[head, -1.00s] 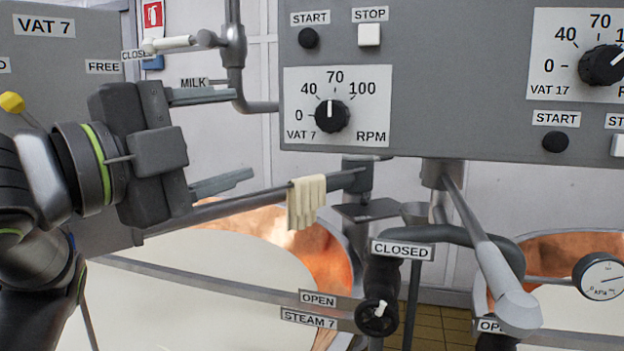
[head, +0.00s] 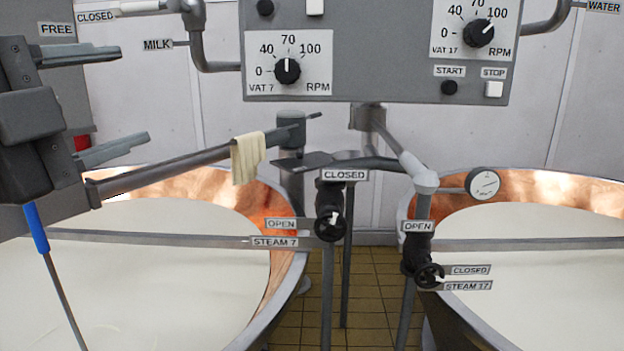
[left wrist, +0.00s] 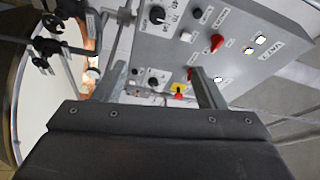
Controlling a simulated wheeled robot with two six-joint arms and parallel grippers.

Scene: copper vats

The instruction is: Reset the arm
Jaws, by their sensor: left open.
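My left gripper (head: 133,95) is at the left edge of the head view, with its two grey fingers apart and nothing between them. It is in front of the wall and above the left vat, left of the grey control panel (head: 380,85). In the left wrist view the open fingers (left wrist: 158,72) point toward a grey panel with knobs and buttons, and the space between them is empty. My right gripper is in neither view.
Two copper vats of white liquid stand left (head: 285,290) and right (head: 450,190). A pale cloth (head: 247,158) hangs on a bar. Steam valves for 7 (head: 330,222) and 17 (head: 430,275) stand between the vats. A blue-handled rod (head: 36,228) is below my left gripper.

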